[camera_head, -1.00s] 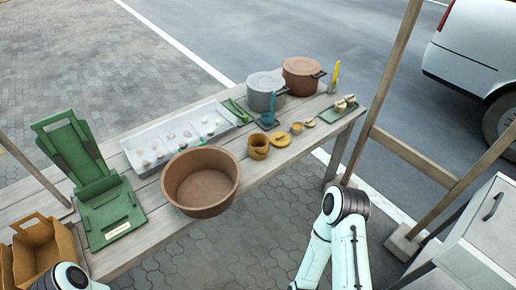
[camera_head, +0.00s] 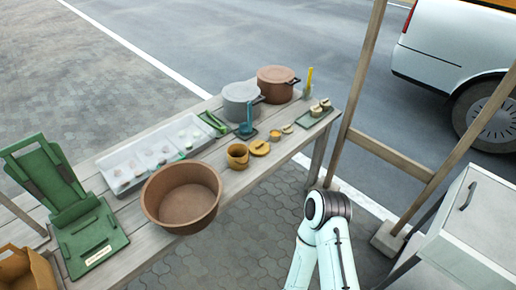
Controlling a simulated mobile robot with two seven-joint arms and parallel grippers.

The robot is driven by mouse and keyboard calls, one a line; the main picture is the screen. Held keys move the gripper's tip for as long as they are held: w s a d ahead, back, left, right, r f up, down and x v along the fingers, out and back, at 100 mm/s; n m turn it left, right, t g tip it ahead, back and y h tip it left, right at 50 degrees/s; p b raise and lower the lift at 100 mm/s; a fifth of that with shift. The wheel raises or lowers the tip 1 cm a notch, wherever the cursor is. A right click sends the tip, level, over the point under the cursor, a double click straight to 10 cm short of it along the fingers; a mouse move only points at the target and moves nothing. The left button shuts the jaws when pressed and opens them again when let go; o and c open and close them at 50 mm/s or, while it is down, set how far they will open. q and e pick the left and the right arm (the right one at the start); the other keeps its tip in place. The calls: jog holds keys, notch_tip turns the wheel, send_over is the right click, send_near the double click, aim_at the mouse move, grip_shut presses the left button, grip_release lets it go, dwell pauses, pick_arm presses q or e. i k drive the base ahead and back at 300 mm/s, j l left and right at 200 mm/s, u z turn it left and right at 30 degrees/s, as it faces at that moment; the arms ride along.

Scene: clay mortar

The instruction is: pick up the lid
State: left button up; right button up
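A flat, round mustard-yellow lid (camera_head: 260,148) lies on the wooden table. It is beside a small mustard-yellow pot (camera_head: 238,157), which stands open just to its left. A grey pot (camera_head: 239,101) and a brown pot (camera_head: 275,84) stand farther back and look covered on top. Part of my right arm shows at the bottom right, off the table's front edge, but its gripper is out of view. My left arm and gripper are not in view.
A large brown basin (camera_head: 182,222) sits at the table's front edge. Behind it is a white sectioned tray (camera_head: 130,182). A green stand (camera_head: 85,232) and an orange-brown box (camera_head: 38,270) are at left. A wooden frame (camera_head: 388,148) and grey cabinet (camera_head: 458,225) stand at right.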

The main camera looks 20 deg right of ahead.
aim_at(257, 148)
jog(key=i+l+u, duration=0.15)
jog(key=l+u, duration=0.25)
jog(key=l, duration=0.35)
jog(key=i+l+u, duration=0.1)
jog(key=l+u, duration=0.25)
jog(key=l, duration=0.4)
